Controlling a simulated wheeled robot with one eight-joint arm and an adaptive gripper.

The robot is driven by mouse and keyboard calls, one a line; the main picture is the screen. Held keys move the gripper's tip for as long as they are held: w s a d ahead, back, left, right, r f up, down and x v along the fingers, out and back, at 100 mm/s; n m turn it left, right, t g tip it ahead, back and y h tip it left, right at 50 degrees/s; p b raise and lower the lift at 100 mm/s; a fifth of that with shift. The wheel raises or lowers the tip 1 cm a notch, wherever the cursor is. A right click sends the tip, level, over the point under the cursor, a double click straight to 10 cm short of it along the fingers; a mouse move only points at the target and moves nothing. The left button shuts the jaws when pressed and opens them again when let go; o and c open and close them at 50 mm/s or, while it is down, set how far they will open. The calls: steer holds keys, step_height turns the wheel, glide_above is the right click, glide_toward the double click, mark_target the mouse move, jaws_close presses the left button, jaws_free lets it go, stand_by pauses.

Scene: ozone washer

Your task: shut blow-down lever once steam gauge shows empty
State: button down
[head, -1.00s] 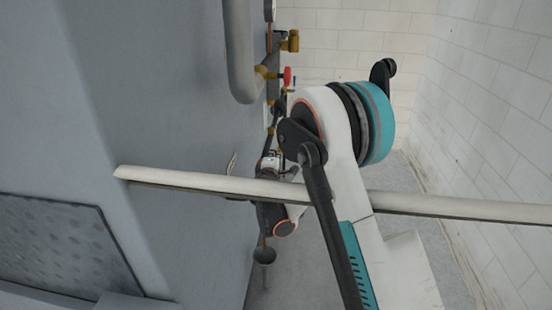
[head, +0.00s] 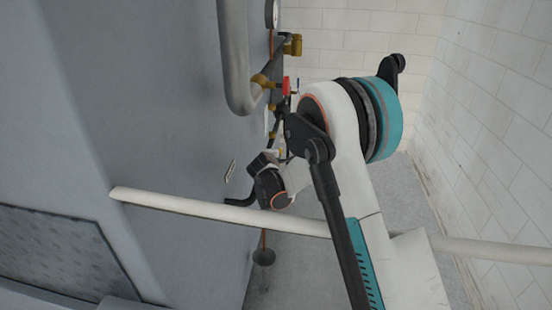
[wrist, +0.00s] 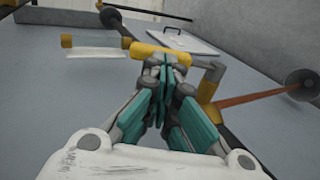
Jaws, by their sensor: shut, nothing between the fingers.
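My gripper (wrist: 165,68) is shut and empty in the wrist view, its teal fingers together. The fingertips overlap a brass valve body (wrist: 150,50) on a dark pipe; I cannot tell whether they touch it. A pale flat bar (wrist: 97,52), possibly the blow-down lever, sticks out left of the brass body. In the head view, my arm hides most of this area. A round gauge (head: 272,13) is seen nearly edge-on at the top, so its reading cannot be told. A red valve handle (head: 286,86) sits on the pipework below it.
The grey washer body (head: 170,110) fills the left. A thick grey pipe (head: 226,60) runs down its side. A pale rail (head: 170,204) crosses in front. A copper pipe (wrist: 255,97) leads to a round drain cup (wrist: 303,84). Tiled walls (head: 490,110) stand at the right.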

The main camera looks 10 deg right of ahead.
steer(key=w+d+f+g+y+p, duration=0.2)
steer(key=w+f+g+p, duration=0.2)
steer(key=w+g, duration=0.3)
steer(key=shift+d+g+y, duration=0.15)
steer(key=shift+g+y, duration=0.15)
steer(key=shift+g, duration=0.2)
steer(key=shift+w, duration=0.1)
stand_by(0.5)
steer(key=shift+r, duration=0.1)
steer(key=s+a+r, duration=0.2)
steer(key=s, duration=0.4)
steer(key=s+a+r, duration=0.2)
steer(key=s, duration=0.5)
steer(key=shift+r, duration=0.15)
